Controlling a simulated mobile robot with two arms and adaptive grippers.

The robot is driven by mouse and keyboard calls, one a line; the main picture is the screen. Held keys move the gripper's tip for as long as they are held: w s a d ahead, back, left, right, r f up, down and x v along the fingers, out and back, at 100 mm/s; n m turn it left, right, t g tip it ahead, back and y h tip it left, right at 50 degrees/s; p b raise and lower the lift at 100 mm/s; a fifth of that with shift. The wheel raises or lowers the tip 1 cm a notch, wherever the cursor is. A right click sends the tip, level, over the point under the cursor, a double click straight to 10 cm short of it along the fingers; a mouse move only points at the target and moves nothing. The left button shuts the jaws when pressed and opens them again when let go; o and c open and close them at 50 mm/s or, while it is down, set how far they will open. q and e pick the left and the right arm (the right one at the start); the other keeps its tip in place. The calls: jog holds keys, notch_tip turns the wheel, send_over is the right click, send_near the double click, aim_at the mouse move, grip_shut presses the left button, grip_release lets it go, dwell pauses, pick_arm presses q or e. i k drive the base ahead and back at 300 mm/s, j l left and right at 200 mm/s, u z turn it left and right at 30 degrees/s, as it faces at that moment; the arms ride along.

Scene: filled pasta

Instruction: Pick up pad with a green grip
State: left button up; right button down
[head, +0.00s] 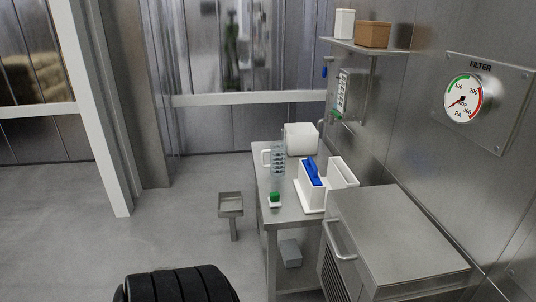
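A small white pad with a green grip (274,200) lies near the left front part of the metal table (290,212). It is just in front of a clear bottle-like container with a white handle. Neither of my grippers is in view, so nothing is seen near the pad. A second small green item (337,115) sits below the wall panel; it is too small to tell what it is.
On the table stand the clear container (278,160), a white box (300,139) and a white holder (342,172) with a blue-handled item (312,171). A metal cabinet (400,236) stands to the right. A small pedestal (231,205) stands left of the table. Floor further left is clear.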

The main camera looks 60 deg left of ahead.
aim_at(274, 200)
jog(key=u, duration=1.95)
jog(key=i+j+z, duration=0.1)
jog(key=z, duration=0.35)
jog(key=i+j+z, duration=0.15)
jog(key=z, duration=0.3)
jog(key=i+j+z, duration=0.1)
jog(key=j+z, duration=0.15)
jog(key=z, duration=0.25)
